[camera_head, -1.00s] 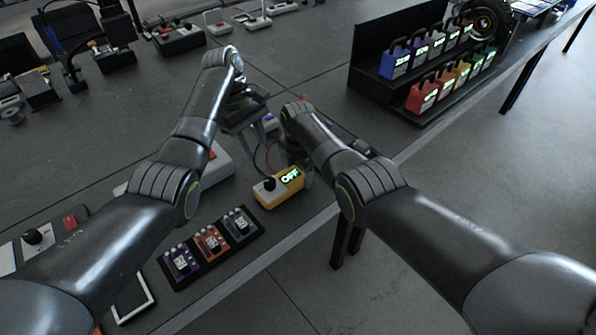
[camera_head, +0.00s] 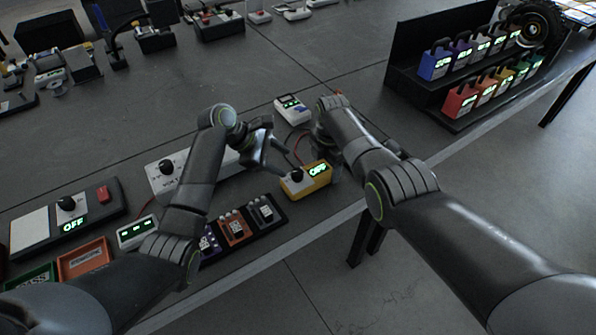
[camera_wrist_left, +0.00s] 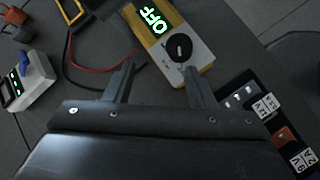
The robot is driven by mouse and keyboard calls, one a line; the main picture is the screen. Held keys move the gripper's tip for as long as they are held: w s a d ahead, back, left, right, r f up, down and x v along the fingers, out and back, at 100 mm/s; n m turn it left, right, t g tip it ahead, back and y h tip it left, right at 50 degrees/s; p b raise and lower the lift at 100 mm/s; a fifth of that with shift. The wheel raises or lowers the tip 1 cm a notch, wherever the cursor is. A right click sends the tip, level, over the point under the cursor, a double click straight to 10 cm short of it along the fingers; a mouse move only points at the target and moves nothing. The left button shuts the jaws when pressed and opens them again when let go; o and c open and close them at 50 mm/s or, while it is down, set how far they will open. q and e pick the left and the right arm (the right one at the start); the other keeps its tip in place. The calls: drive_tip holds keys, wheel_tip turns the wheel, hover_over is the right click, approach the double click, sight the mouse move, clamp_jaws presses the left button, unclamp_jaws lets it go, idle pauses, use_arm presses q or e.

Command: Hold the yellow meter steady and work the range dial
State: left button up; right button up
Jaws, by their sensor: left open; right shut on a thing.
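The yellow meter (camera_head: 311,184) stands near the table's front edge, its green display reading OFF. Its black range dial (camera_head: 296,175) also shows in the left wrist view (camera_wrist_left: 180,47), with a white pointer mark. My left gripper (camera_head: 281,160) is open and empty, just short of the dial. In the left wrist view its two fingers (camera_wrist_left: 160,72) are spread, with the dial ahead, nearer the right finger. My right gripper (camera_head: 329,160) is at the meter's right end, shut on the meter; its fingertips are mostly hidden.
Red and black leads (camera_wrist_left: 90,67) run beside the meter. A white device (camera_head: 293,110) with a small display lies behind it. A black tray (camera_head: 273,222) of small modules sits left of the meter along the front edge. A rack of coloured padlock-shaped blocks (camera_head: 462,101) stands at the right.

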sight(294, 173)
use_arm(q)
drive_tip(key=s+a+n+t+h, duration=0.1)
drive_tip(key=s+n, duration=0.1)
drive_tip(key=s+a+n+t+h, duration=0.1)
drive_tip(key=s+n+t, duration=0.1)
drive_tip(key=n, duration=0.1)
drive_tip(key=s+a+r+n+t, duration=0.1)
drive_tip(key=s+a+n+t, duration=0.1)
drive_tip(key=s, duration=0.1)
drive_tip(key=shift+n+h, duration=0.4)
drive_tip(key=shift+s+a+r+n+t, duration=0.1)
drive_tip(key=shift+s+r+n+t, duration=0.2)
drive_tip(key=shift+s+n, duration=0.2)
drive_tip(key=x, duration=1.2)
drive_tip(key=shift+c, duration=0.2)
drive_tip(key=c, duration=0.9)
drive_tip(key=shift+c, duration=0.2)
